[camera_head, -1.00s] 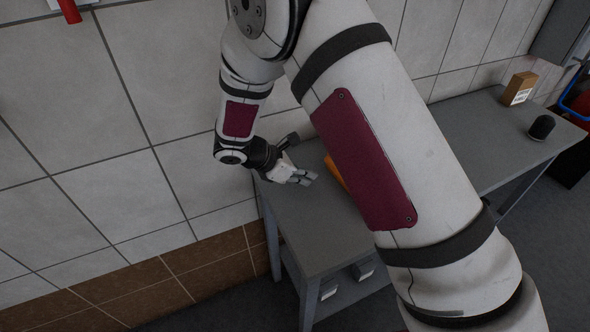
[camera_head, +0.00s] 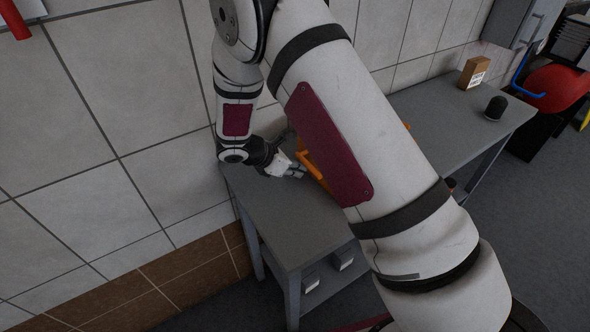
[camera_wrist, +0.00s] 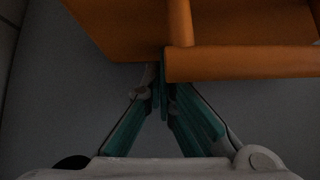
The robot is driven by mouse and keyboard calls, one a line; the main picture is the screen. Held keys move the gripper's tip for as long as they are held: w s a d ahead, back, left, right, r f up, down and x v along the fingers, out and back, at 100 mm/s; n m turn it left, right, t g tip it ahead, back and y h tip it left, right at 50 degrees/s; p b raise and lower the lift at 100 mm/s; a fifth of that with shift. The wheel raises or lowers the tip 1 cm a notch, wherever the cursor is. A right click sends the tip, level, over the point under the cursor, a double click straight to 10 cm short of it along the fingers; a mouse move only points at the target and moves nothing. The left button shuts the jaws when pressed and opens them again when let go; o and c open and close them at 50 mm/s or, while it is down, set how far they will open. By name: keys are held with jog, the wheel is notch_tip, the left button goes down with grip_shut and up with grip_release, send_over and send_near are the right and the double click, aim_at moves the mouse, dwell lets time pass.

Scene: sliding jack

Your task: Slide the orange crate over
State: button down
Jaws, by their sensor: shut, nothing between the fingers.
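The orange crate (camera_head: 314,168) stands on the grey bench, mostly hidden behind my arm in the head view. Its left end and a small bit of its far side show on either side of the arm. In the wrist view the crate (camera_wrist: 232,62) fills the top, with its wall and an orange bar. My gripper (camera_head: 302,173) is low over the bench at the crate's left end. In the wrist view its fingers (camera_wrist: 164,84) are shut and empty, tips together right at the crate's edge. I cannot tell for sure whether they touch it.
The grey bench (camera_head: 275,215) runs along the tiled wall. A small cardboard box (camera_head: 474,73) and a black rounded object (camera_head: 495,107) stand at its far right end. The bench top between my arm and these looks clear.

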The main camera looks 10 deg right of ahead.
jog(key=w+d+b, duration=0.2)
jog(key=w+d, duration=0.1)
jog(key=d, duration=0.6)
jog(key=w+d+b, duration=0.1)
jog(key=w+d, duration=0.2)
jog(key=d, duration=0.6)
jog(key=w+d+b, duration=0.2)
jog(key=w+d, duration=0.1)
jog(key=d, duration=0.6)
jog(key=shift+d+b, duration=0.3)
jog(key=shift+d, duration=0.1)
jog(key=shift+s, duration=0.1)
jog(key=a, duration=0.2)
jog(key=s+a, duration=0.1)
jog(key=a, duration=0.1)
jog(key=shift+s+a+r, duration=0.1)
jog(key=shift+a+r, duration=0.05)
jog(key=shift+a, duration=0.05)
jog(key=v, duration=0.8)
jog(key=shift+d+r, duration=0.1)
jog(key=shift+s+a+r, duration=0.15)
jog(key=shift+a+r, duration=0.35)
jog(key=shift+s, duration=0.1)
